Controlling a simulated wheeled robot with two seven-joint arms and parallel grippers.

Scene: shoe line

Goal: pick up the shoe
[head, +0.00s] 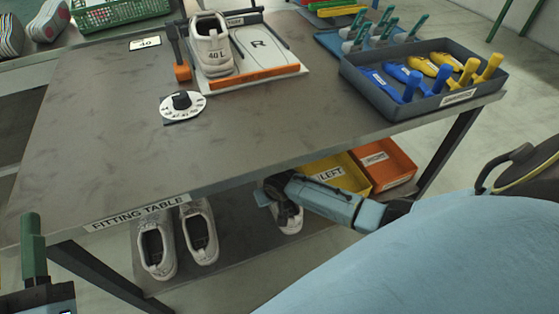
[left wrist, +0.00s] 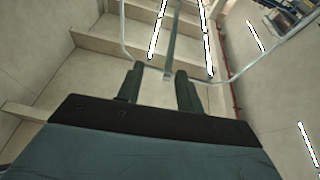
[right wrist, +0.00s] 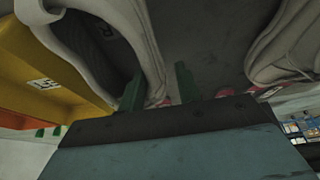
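A white-grey shoe (head: 290,219) sits on the lower shelf under the fitting table, partly hidden by my right gripper (head: 267,195). In the right wrist view the shoe (right wrist: 150,40) is close, its dark opening towards the camera. The right gripper (right wrist: 159,88) is open there, one finger at the opening and the other outside the shoe's wall; contact cannot be told. Two more white shoes (head: 156,248) (head: 199,234) stand to the left on that shelf. A shoe marked 40 L (head: 211,52) stands on the board on the tabletop. My left gripper (left wrist: 158,88) is open and empty, away from the shoes.
The fitting table's top (head: 110,120) lies above the shelf. A yellow LEFT bin (head: 338,172) and an orange bin (head: 388,163) stand right of the shoe.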

